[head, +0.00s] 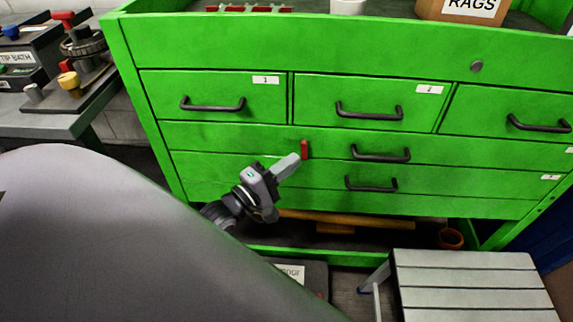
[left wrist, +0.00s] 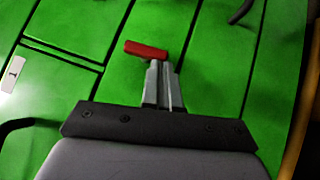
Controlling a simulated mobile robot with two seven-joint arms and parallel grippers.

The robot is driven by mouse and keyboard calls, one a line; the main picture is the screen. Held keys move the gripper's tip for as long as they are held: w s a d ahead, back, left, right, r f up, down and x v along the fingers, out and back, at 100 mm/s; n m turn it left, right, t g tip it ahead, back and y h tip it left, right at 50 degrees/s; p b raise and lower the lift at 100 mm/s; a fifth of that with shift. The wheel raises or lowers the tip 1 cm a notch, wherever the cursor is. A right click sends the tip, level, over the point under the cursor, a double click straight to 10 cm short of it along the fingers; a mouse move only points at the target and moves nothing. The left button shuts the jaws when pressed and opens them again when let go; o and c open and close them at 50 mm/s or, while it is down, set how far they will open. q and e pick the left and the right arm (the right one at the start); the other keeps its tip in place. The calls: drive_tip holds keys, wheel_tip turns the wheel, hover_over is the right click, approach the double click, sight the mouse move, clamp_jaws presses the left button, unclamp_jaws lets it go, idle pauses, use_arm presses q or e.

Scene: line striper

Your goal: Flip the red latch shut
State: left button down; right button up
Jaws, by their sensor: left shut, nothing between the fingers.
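The red latch (head: 305,149) is a small bar on the front of the green drawer cabinet (head: 220,138), below the top row of drawers. It stands upright in the head view. In the left wrist view the red latch (left wrist: 146,50) lies just beyond the fingertips. My left gripper (head: 298,158) is shut and empty, with its tips at or very near the latch's lower end. The left wrist view shows the fingers of the left gripper (left wrist: 161,66) together; I cannot tell whether they touch the latch. My right gripper is not in view.
Dark drawer handles (head: 380,153) stick out to the right of the latch. A grey step stool (head: 465,285) stands at the lower right. A bench (head: 60,122) with tools is at the left. The cabinet's open bottom shelf holds a wooden-coloured bar (head: 350,219).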

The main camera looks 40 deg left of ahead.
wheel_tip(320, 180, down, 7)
drive_tip(key=b, duration=0.7)
use_arm(q)
drive_tip(key=w+d+f+n+t+y+b, duration=0.1)
drive_tip(key=d+n+t+y+b, duration=0.15)
drive_tip(key=n+y+b, duration=0.6)
drive_tip(key=w+d+f+n+t+y+b, duration=0.1)
drive_tip(key=n+t+y+b, duration=0.4)
drive_tip(key=n, duration=0.7)
drive_tip(key=s+d+g+p, duration=0.1)
drive_tip(key=s+d, duration=0.2)
drive_tip(key=s, duration=0.3)
drive_tip(key=s+d+f+p, duration=0.1)
drive_tip(key=s+d+p, duration=0.1)
drive_tip(key=s, duration=0.4)
drive_tip(key=shift+s+d+f+g+y, duration=0.2)
drive_tip(key=shift+s+d+g+y, duration=0.15)
drive_tip(key=shift+s+d+y, duration=0.1)
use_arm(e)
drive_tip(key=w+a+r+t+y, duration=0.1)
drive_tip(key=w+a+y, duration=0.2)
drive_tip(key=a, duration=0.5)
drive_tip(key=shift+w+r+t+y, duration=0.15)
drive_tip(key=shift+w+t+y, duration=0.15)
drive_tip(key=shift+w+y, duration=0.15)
use_arm(q)
drive_tip(key=shift+w, duration=0.1)
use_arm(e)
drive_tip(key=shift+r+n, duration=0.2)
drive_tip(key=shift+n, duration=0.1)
